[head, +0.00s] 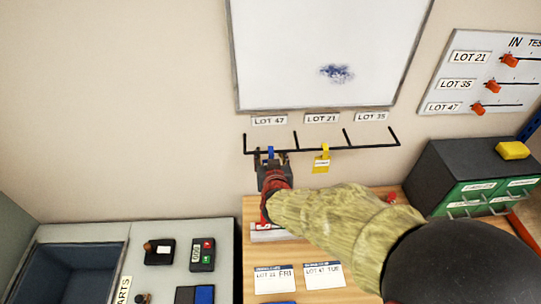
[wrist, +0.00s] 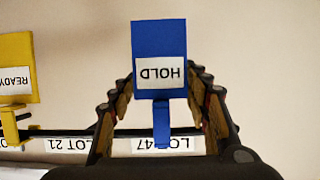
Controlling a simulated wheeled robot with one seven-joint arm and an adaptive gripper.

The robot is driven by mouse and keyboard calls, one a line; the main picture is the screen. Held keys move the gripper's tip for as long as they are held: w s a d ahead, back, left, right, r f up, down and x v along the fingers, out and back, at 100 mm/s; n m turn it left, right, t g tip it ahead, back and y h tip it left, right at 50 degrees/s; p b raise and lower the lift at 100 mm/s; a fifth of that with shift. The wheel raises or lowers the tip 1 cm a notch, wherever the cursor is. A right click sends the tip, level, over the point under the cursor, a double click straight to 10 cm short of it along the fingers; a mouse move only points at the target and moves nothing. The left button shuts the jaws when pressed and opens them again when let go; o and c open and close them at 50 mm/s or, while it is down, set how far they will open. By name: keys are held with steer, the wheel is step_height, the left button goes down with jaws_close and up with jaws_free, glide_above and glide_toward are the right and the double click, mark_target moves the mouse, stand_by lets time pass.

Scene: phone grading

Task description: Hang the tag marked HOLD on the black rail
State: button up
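The blue tag marked HOLD (wrist: 160,45) appears upside down in the wrist view. Its narrow blue clip (wrist: 162,122) overlaps the black rail (wrist: 120,132) in front of the LOT 47 label. In the head view, a bit of the blue tag (head: 270,153) shows at the left section of the black rail (head: 370,148); my gripper hides the rest. My gripper (wrist: 160,85) has its fingers apart, one on each side of the tag, with clear gaps beside the clip. It also shows just below the rail in the head view (head: 272,163).
A yellow tag marked READY (head: 321,162) hangs on the rail's middle section, right of my gripper. A whiteboard (head: 290,50) is above. Below are a wooden desk (head: 250,275) with cards and a grey bench with a bin (head: 75,275). Green drawers (head: 480,195) stand at right.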

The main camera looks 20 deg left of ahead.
steer(key=shift+o, duration=1.4)
steer(key=v, duration=1.2)
steer(key=shift+f, duration=0.1)
